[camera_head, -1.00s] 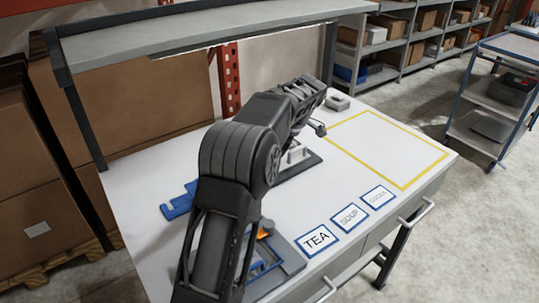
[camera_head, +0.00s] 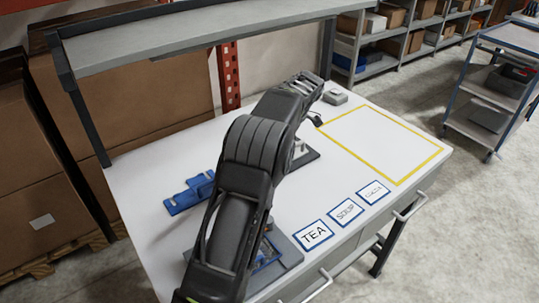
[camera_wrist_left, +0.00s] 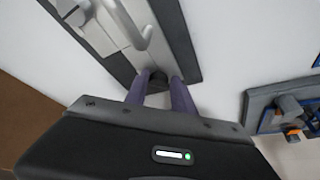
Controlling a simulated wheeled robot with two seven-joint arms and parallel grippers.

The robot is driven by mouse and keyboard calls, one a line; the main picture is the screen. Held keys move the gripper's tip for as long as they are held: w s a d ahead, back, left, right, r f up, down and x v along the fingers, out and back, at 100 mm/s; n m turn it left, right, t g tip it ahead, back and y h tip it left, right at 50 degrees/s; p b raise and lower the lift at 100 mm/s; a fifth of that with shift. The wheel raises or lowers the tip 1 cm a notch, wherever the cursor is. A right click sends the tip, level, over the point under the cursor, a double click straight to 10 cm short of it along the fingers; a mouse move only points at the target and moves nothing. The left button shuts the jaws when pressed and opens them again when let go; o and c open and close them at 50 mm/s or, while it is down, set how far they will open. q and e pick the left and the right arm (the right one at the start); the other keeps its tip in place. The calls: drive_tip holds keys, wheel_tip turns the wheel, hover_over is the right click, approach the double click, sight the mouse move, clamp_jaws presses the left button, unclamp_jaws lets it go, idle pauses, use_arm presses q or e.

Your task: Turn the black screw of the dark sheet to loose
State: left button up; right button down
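The dark sheet (camera_wrist_left: 178,38) lies on the white table, with light metal parts on it. In the head view, only its edge (camera_head: 309,157) shows past my arm. The black screw (camera_wrist_left: 157,79) is at the sheet's near end in the wrist view. My left gripper (camera_wrist_left: 160,82) has one finger on each side of the screw, pointing down at the sheet. Whether the fingers touch the screw is not clear. In the head view, my left arm hides the fingers and the screw. My right gripper is not in view.
A metal hook-shaped handle (camera_wrist_left: 137,28) rises from the sheet close to the fingers. A blue part (camera_head: 188,195) lies left of my arm, and a grey-blue fixture (camera_head: 284,252) lies near the front. Cards reading TEA (camera_head: 314,235) and SOUP (camera_head: 346,212) lie right. The yellow-outlined area (camera_head: 385,140) is empty.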

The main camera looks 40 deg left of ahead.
use_arm(q)
drive_tip(key=o, duration=0.4)
drive_tip(key=shift+o, duration=0.2)
drive_tip(key=shift+r, duration=0.1)
drive_tip(key=p+v, duration=0.6)
drive_tip(key=p, duration=0.1)
drive_tip(key=shift+w+r, duration=0.1)
drive_tip(key=shift+r, duration=0.2)
drive_tip(key=shift+w+d+r+p, duration=0.15)
drive_tip(key=shift+d+r+p, duration=0.2)
drive_tip(key=shift+p, duration=0.45)
